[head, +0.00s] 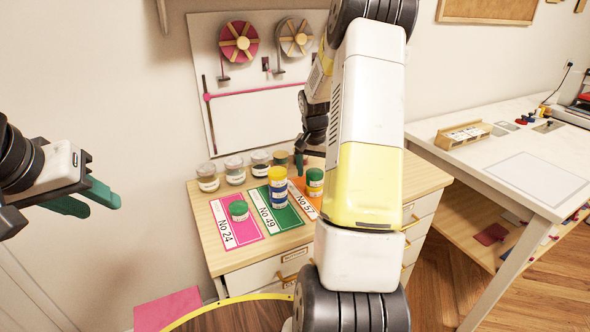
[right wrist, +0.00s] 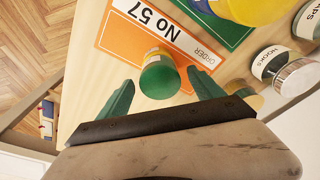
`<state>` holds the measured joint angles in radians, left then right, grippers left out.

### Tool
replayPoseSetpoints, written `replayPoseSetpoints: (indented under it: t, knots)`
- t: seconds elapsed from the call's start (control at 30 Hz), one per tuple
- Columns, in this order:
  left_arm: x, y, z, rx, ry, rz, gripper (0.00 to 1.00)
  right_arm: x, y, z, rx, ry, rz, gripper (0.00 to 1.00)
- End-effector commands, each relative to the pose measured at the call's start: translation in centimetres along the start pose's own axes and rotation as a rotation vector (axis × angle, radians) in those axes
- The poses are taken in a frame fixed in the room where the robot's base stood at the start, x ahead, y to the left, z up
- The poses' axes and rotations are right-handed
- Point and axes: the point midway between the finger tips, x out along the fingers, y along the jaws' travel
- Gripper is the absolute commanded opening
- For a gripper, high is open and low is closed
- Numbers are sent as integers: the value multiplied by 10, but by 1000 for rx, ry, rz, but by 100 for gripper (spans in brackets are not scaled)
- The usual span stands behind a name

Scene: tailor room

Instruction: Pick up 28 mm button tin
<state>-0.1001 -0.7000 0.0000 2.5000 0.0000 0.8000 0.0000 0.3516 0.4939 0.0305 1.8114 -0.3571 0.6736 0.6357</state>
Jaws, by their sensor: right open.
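A green-lidded tin (head: 314,181) stands on the orange "No 57" order card (head: 299,197). The right wrist view shows its green lid (right wrist: 160,80) between the fingers of my right gripper (right wrist: 161,82), which is open with a gap on both sides. In the head view my right arm hides most of that gripper. Another green-lidded tin (head: 239,209) stands on the pink "No 24" card. A taller yellow-and-blue tin or stack (head: 278,190) stands on the green "No 49" card. No 28 mm marking is readable. My left gripper (head: 102,205) is open and empty at the left.
Several jars (head: 234,170) line the back of the wooden cabinet top (head: 235,254), near the wall. In the right wrist view a jar marked "HOOKS" (right wrist: 290,74) stands near the right finger. A white table (head: 518,170) stands at the right.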

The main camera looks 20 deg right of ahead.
Motion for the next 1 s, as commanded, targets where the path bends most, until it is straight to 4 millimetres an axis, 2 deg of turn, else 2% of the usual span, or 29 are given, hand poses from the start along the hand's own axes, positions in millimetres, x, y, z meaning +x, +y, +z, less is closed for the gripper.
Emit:
replayPoseSetpoints:
  t: [0.27,0.37,0.63,1.0]
  knots:
    - [0,0,0,0,0,0,36,5,0,0,-1,1,-1,76]
    - [0,0,0,0,0,0,36,5,0,0,-1,1,-1,60]
    - [0,0,0,0,0,0,36,5,0,0,-1,1,-1,7]
    - [0,0,0,0,0,0,36,0,0,-1,-1,2,-1,6]
